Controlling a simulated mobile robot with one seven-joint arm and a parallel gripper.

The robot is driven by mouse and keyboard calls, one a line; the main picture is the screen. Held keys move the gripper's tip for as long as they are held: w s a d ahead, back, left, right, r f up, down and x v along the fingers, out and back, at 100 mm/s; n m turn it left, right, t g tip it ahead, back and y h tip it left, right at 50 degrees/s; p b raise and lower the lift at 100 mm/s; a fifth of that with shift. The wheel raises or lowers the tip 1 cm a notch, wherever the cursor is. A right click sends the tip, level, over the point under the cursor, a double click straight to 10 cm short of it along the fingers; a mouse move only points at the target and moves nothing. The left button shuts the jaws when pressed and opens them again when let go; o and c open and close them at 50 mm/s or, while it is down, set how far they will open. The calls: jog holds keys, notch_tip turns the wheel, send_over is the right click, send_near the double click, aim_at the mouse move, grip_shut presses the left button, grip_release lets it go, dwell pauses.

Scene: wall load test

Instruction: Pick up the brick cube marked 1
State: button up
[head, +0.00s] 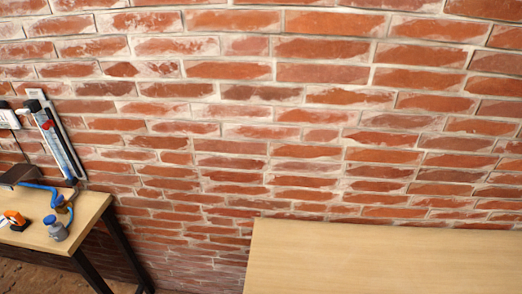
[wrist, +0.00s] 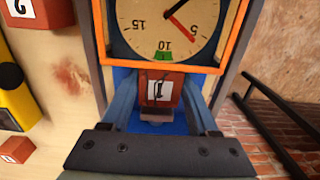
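The brick-red cube marked 1 (wrist: 174,91) shows in the middle of the wrist view, its white label facing my camera. It is on a blue surface below a round dial. My gripper (wrist: 160,94) reaches toward it, with one blue finger on each side of the cube. The fingers look open, with narrow blue gaps beside the cube. Contact with the cube cannot be made out. Neither this cube nor my gripper shows in the head view.
The dial (wrist: 168,22) has an orange frame close above the cube. Other red cubes (wrist: 33,11) (wrist: 17,149) and a yellow-black object (wrist: 14,95) lie left on the wood. In the head view, a bare table (head: 390,260) stands right; a cluttered one (head: 88,212) stands left.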

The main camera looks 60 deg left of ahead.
grip_shut()
jog(key=shift+r, duration=0.1)
